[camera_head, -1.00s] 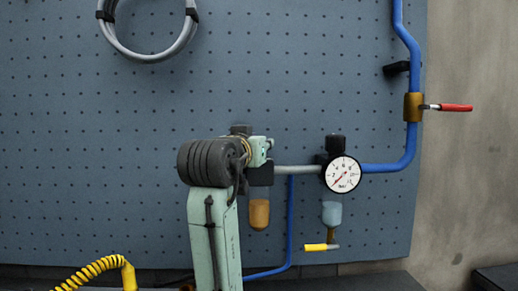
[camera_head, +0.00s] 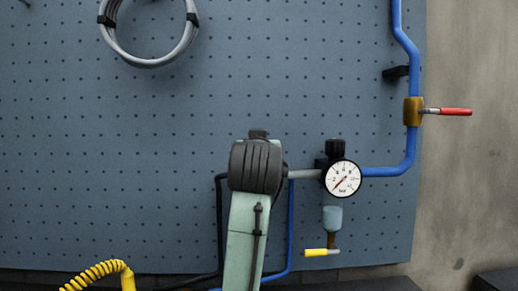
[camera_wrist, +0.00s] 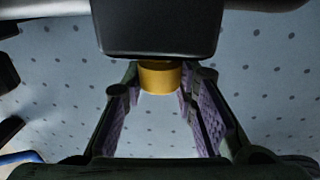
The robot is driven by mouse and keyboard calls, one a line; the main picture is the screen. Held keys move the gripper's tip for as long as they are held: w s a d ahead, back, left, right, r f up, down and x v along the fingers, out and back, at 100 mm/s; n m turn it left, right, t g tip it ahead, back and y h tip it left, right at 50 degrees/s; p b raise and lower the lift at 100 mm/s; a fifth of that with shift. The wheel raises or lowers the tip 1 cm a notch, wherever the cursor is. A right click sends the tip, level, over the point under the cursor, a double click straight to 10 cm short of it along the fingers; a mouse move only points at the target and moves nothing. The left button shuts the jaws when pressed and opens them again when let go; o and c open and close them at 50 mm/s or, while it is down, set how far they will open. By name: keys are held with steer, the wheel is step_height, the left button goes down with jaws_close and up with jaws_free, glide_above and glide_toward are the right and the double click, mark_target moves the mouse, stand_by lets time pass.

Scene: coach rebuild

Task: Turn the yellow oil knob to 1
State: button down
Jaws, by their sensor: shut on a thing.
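The yellow oil knob (camera_wrist: 159,77) shows in the wrist view as a short yellow cylinder below a dark block (camera_wrist: 158,28). My gripper (camera_wrist: 160,86) has its purple-padded fingers on either side of the knob and is shut on it. No scale or number on the knob can be read, so its setting cannot be told. In the head view my arm covers the knob, the gripper and the unit they are at.
To the right stand a round white gauge (camera_head: 342,178) and a clear bowl (camera_head: 332,217). A blue pipe (camera_head: 411,110) with a red-handled valve (camera_head: 447,111) runs up the right side. A grey coil (camera_head: 150,50) hangs on the pegboard (camera_head: 90,150). A yellow spiral hose (camera_head: 98,270) is lower left.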

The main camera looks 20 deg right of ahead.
steer(key=c, duration=1.3)
jaws_free()
steer(key=v, duration=1.2)
